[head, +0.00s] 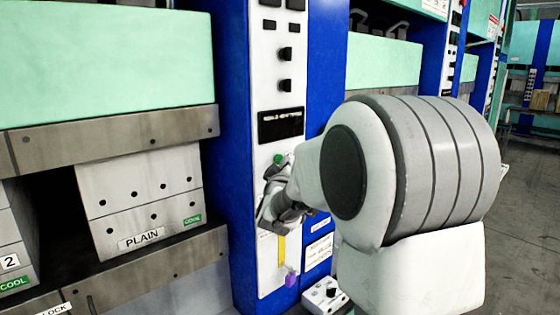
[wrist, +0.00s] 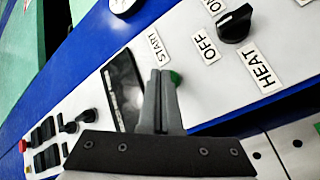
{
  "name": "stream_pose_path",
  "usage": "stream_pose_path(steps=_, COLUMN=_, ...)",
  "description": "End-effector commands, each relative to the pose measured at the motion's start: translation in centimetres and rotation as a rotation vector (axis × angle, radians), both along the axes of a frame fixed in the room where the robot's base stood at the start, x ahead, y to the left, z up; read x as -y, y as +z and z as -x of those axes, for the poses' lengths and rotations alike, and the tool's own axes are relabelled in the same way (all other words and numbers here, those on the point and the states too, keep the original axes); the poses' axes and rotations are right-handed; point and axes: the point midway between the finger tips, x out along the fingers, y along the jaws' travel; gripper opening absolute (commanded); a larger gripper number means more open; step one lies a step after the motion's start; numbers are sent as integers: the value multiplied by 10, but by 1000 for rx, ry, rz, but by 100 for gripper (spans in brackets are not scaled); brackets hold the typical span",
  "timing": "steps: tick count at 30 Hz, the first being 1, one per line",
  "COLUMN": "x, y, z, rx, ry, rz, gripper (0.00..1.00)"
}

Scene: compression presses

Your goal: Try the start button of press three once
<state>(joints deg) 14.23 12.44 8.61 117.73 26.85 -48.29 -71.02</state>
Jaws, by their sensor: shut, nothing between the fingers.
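The green start button (head: 279,160) is on the white control panel (head: 278,95) of a blue press column, below a dark display. In the wrist view the green button (wrist: 176,77) shows just right of my fingertips, partly hidden by them, near a START label (wrist: 158,47). My gripper (wrist: 161,73) is shut and empty, its tips over the panel by the button. I cannot tell whether they touch it. In the head view my gripper (head: 272,186) is just below the button, largely hidden by my wrist. No press number shows on this column.
A black knob (wrist: 236,22) with OFF and HEAT labels is close to the right of my fingers. Dark switches (wrist: 50,150) line the panel. In the head view, a PLAIN block (head: 145,195) sits left, a small knob box (head: 325,296) low. Floor at right is open.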

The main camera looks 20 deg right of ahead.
Motion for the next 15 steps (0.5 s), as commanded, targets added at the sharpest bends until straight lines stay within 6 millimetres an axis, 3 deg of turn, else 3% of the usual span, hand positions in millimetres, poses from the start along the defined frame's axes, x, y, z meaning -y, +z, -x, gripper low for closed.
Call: stream_pose_path(steps=15, x=-2, y=0, z=-6, rx=0, ry=0, rz=-1, gripper=0)
